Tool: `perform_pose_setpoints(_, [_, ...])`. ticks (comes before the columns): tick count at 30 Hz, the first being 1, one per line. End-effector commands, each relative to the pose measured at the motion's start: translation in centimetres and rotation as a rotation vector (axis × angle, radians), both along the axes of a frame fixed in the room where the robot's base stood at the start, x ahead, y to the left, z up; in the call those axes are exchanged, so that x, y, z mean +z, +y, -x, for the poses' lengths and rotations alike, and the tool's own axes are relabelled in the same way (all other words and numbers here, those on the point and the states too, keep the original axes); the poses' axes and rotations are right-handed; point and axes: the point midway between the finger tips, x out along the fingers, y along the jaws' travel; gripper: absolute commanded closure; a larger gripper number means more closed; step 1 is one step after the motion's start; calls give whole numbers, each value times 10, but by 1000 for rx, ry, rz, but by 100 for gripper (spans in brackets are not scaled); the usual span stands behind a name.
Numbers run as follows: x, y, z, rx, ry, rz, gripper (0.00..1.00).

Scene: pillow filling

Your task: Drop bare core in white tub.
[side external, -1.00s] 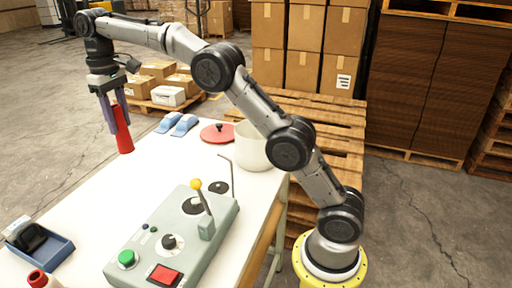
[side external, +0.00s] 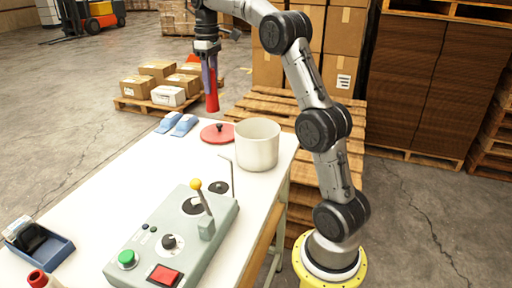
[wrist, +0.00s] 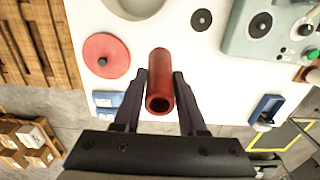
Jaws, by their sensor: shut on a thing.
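My gripper (side external: 209,75) is shut on a red hollow core (side external: 211,97), held up in the air beyond the table's far edge. In the wrist view the core (wrist: 159,75) sits between the two fingers of my gripper (wrist: 159,91), its open dark end facing the camera. No thread shows on it. The white tub (side external: 257,148) stands open and upright at the table's far right, to the right of and lower than the core. Its rim shows in part at the top of the wrist view (wrist: 133,14). The tub's floor is hidden in the side view.
A red lid (side external: 217,134) with a black knob lies left of the tub. Two blue objects (side external: 176,125) lie at the far edge. A grey control box (side external: 175,235) with a yellow-knobbed lever and a thin bent rod stands nearer. A blue tray (side external: 47,250) is at left.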

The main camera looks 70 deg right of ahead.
Motion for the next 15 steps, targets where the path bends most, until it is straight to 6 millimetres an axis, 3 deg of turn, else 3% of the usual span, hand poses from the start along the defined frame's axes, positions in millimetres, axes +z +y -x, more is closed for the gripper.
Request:
perform_pose_setpoints(1, [0,-17,19,-11,0,0,100])
perform_pose_setpoints(6, [-2,-53,70,-8,0,0,100])
perform_pose_setpoints(12, [-5,-74,111,-4,0,0,100])
perform_pose_setpoints(15, [-12,-79,123,0,2,-3,100])
